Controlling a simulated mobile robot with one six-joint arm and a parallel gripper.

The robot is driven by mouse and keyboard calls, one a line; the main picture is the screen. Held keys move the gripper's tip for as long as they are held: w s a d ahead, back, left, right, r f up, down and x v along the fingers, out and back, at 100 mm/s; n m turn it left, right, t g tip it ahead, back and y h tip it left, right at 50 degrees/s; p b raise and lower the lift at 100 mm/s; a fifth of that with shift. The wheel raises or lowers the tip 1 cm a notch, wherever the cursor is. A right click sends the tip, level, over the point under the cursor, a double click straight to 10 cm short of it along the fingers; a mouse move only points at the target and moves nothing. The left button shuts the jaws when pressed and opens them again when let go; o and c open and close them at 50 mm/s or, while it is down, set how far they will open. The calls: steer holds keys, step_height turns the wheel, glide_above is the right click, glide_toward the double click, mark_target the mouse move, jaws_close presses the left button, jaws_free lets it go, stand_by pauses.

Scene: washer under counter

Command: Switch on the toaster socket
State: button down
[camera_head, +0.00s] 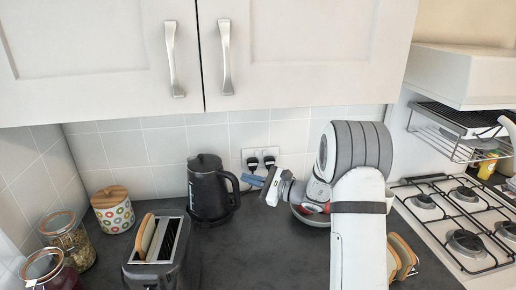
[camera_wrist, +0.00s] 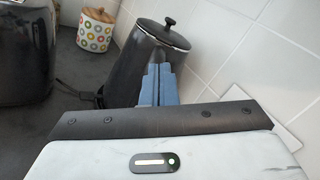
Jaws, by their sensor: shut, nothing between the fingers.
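A white double socket (camera_head: 250,155) is on the tiled back wall, right of the kettle, with two black plugs in it. Its switches are too small to read, and my gripper is just in front of its lower edge. The dark toaster (camera_head: 148,272) with bread in its slots stands on the counter at front left. My gripper (camera_head: 250,180) points left beside the kettle; its blue fingers are shut and empty. In the wrist view the shut fingers (camera_wrist: 158,85) are in front of the kettle. A white plate edge (camera_wrist: 286,134) shows there at right, mostly hidden behind my gripper body.
The black kettle (camera_head: 207,190) stands close left of my gripper. A dotted canister (camera_head: 113,215) and glass jars (camera_head: 68,240) are at left. A bowl (camera_head: 312,216) is partly behind my arm. Cupboards (camera_head: 290,50) hang above; the gas hob (camera_head: 455,220) is at right.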

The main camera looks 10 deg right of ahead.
mark_target(257, 154)
steer(key=w+d+f+m+t+h, duration=0.1)
steer(key=w+d+m+t, duration=0.3)
steer(key=w+d+t, duration=0.1)
steer(key=shift+w+d+f+m+h+p, duration=0.3)
steer(key=shift+d+h+p, duration=0.1)
steer(key=shift+d, duration=0.25)
steer(key=shift+w+f+b, duration=0.15)
steer(key=shift+w, duration=1.3)
steer(key=shift+w+f+b, duration=0.1)
steer(key=shift+w+f, duration=0.1)
steer(key=shift+w, duration=1.25)
steer(key=shift+w+f+b, duration=0.15)
steer(key=shift+w, duration=1.3)
steer(key=shift+w, duration=0.1)
steer(key=shift+w+f+b, duration=0.15)
steer(key=shift+w+b, duration=0.05)
steer(key=shift+b, duration=0.4)
steer(key=shift+w, duration=0.1)
